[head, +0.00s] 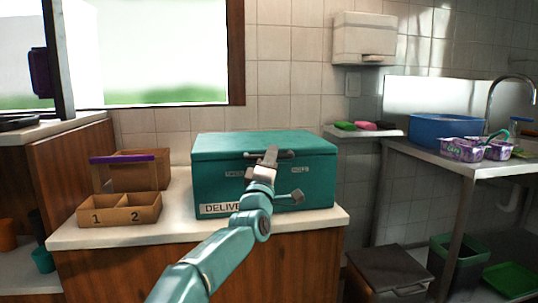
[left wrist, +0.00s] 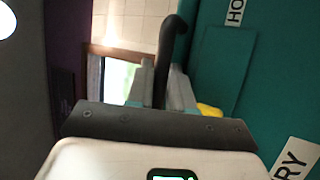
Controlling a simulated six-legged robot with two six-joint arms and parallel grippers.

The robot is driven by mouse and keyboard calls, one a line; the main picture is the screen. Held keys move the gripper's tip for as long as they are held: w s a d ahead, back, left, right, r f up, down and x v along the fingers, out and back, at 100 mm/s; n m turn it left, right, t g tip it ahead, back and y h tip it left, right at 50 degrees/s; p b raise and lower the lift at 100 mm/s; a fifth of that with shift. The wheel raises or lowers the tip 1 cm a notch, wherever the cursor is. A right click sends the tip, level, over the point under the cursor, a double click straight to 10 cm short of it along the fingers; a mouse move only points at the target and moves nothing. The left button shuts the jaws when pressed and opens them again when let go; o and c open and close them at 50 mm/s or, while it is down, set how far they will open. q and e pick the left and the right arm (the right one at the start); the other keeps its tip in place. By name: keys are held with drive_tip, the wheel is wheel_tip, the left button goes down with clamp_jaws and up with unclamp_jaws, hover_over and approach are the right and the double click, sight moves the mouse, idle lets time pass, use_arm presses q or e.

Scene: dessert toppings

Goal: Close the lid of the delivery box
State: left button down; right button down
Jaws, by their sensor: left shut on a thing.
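The teal delivery box (head: 215,185) stands on the counter, with a label reading "DELIVE..." low on its front. Its teal lid (head: 225,143) lies flat across the top, and I see no clear gap beneath it. A dark bar handle (head: 288,154) sits along the lid's front edge. My left gripper (head: 269,156) is shut on this handle at the middle of the box front. In the left wrist view, the dark handle (left wrist: 168,50) runs between the two fingers (left wrist: 160,85), with the teal box front (left wrist: 228,60) to the right. My right gripper is not in view.
The white counter (head: 90,235) holds a wooden two-slot tray (head: 118,209) marked 1 and 2, and a wooden box (head: 135,172) behind it, left of the delivery box. A sink table (head: 430,155) with a blue basin (head: 445,128) stands right. Bins stand below it.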

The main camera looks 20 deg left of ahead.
use_arm(q)
drive_tip(key=shift+w+a+f, duration=0.1)
drive_tip(key=shift+a+f, duration=0.05)
drive_tip(key=shift+f, duration=0.2)
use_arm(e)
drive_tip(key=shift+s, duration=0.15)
use_arm(q)
drive_tip(key=c, duration=1.4)
unclamp_jaws()
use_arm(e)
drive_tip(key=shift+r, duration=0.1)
